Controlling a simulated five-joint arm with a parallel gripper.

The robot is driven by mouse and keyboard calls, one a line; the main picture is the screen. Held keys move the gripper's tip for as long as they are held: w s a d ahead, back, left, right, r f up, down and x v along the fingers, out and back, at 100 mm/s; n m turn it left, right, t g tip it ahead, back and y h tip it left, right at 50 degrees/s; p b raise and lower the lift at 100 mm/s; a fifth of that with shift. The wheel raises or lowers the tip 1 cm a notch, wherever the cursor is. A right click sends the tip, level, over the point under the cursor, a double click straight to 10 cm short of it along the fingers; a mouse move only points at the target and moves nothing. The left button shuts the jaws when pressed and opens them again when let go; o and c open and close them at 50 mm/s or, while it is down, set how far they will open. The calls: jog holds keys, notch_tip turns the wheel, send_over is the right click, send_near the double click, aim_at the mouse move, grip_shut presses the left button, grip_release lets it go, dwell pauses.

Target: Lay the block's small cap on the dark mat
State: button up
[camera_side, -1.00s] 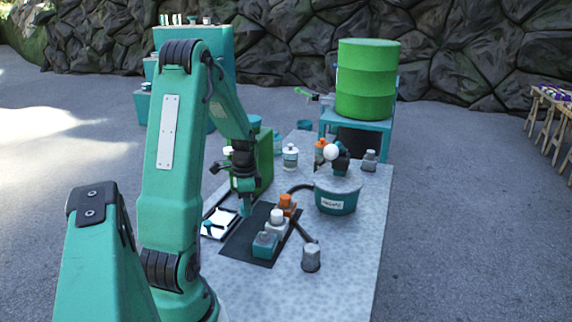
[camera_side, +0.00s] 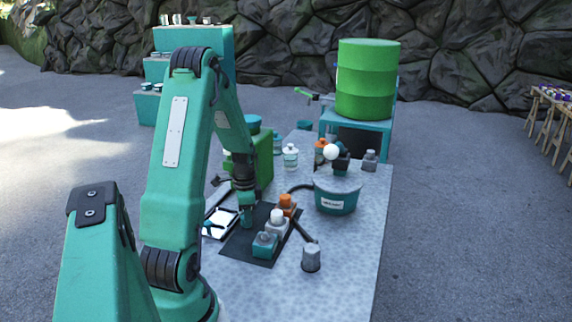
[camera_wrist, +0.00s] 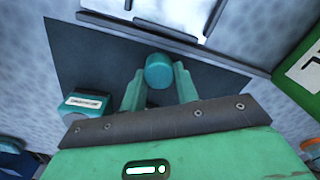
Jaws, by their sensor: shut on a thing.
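My gripper (camera_wrist: 159,84) is shut on a small teal cap (camera_wrist: 159,71), which sits between its two teal fingers. The dark mat (camera_wrist: 85,45) spreads beneath them. In the side view my gripper (camera_side: 247,222) points down low over the mat (camera_side: 240,248). I cannot tell whether the cap touches the mat. A teal block (camera_side: 264,246) stands on the mat to the right of my gripper. In the wrist view a teal block with a white label (camera_wrist: 85,106) stands left of the fingers.
A grey block with a white cap (camera_side: 277,228) and an orange-topped block (camera_side: 287,205) stand beyond the teal block. A white tray (camera_side: 218,224) lies left of the mat. A grey cup (camera_side: 311,259), a teal tub (camera_side: 336,201) and a green box (camera_side: 263,165) stand around.

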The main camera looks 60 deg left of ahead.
jog(key=shift+f, duration=0.15)
jog(key=o, duration=0.9)
jog(key=shift+o, duration=0.2)
notch_tip(320, 180, up, 12)
jog(key=shift+r, duration=0.2)
dwell(0.4)
